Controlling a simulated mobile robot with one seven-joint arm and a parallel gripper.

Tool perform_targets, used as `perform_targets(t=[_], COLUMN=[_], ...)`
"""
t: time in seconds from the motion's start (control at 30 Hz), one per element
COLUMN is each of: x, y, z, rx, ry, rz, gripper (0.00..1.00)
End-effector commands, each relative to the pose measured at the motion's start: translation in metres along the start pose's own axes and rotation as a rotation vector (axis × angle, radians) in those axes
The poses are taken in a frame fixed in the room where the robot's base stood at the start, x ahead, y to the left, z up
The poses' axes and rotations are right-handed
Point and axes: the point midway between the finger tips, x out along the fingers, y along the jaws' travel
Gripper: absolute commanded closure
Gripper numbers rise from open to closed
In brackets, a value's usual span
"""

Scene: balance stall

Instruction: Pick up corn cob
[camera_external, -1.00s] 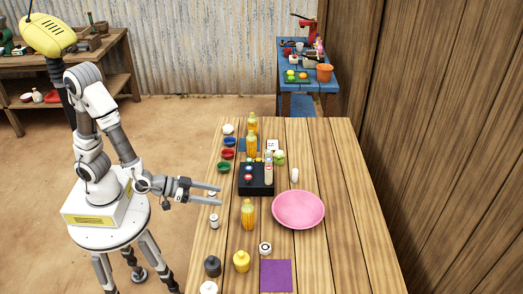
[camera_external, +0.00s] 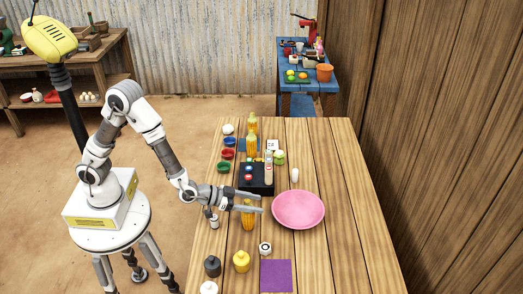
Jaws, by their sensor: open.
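Three yellow corn cobs show on the wooden table. The front corn cob (camera_external: 248,220) stands left of the pink plate, its upper part partly covered by my gripper. The middle corn cob (camera_external: 252,146) and the back corn cob (camera_external: 252,123) stand near the table's far end, behind the black box. My gripper (camera_external: 261,203) is open, its fingers pointing right across the top of the front cob. I cannot tell whether the cob is between the fingers or below them.
A pink plate (camera_external: 299,210) lies just right of my fingertips. A black box (camera_external: 256,190) with small items is behind. Several small bowls line the left edge. A yellow bottle (camera_external: 242,262) and a purple mat (camera_external: 276,276) are in front. The table's right side is clear.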

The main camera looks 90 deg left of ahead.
Motion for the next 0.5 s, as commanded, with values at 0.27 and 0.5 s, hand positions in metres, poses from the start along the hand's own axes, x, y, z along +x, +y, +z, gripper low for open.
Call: perform_targets(t=[0.27,0.5], x=[0.0083,0.008], y=[0.0004,0.0003], z=[-0.0001,-0.0002], rx=[0.001,0.001], ry=[0.0,0.0], rz=[0.001,0.001], gripper=[0.39,0.71])
